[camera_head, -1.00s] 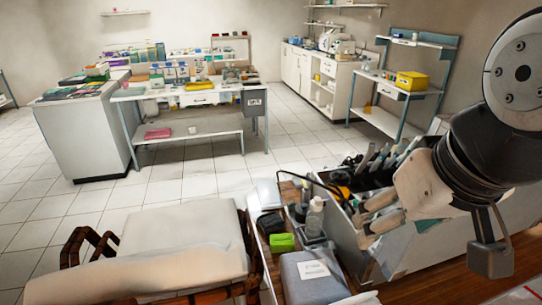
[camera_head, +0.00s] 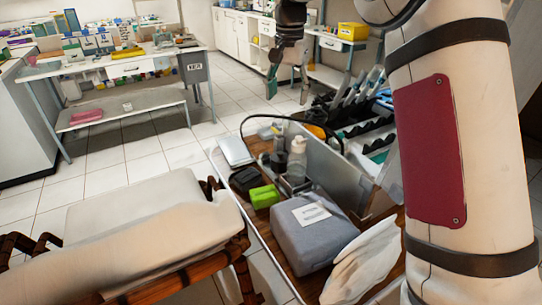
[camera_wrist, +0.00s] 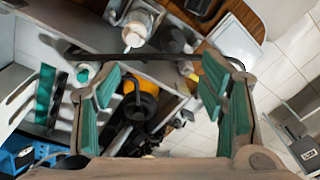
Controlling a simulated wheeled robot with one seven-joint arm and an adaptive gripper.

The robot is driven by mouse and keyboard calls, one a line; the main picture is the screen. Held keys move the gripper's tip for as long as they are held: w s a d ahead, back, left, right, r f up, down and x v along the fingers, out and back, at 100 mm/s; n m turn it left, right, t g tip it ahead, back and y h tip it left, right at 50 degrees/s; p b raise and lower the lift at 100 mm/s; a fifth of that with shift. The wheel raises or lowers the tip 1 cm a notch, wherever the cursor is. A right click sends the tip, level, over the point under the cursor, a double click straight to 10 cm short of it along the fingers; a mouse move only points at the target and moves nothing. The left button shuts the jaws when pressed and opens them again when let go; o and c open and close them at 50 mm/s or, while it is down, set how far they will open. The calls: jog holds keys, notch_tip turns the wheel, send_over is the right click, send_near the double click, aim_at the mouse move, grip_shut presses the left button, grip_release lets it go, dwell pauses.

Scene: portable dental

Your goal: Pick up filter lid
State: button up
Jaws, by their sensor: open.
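My gripper (camera_head: 288,86) hangs at the upper middle of the head view, above the far part of the cart. In the wrist view my gripper (camera_wrist: 160,82) is open, its green-padded fingers apart with nothing held between them. A round black and yellow-orange piece (camera_wrist: 143,104) shows below and between the fingers, inside the open case. A yellow-orange piece (camera_head: 316,130) also shows at the case in the head view. I cannot tell for sure whether this is the filter lid. A dark hose partly crosses it in the wrist view.
The open case (camera_head: 340,165) has tools standing in slots on its right. A padded chair (camera_head: 150,235) stands at left.

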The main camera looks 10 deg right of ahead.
jog(key=m+g+b, duration=0.1)
jog(key=m+b, duration=0.1)
jog(key=b, duration=0.1)
send_over(280, 152)
notch_tip(280, 152, down, 11)
notch_tip(280, 152, down, 14)
jog(key=shift+r+b, duration=0.15)
jog(key=shift+b, duration=0.5)
jog(key=c, duration=0.8)
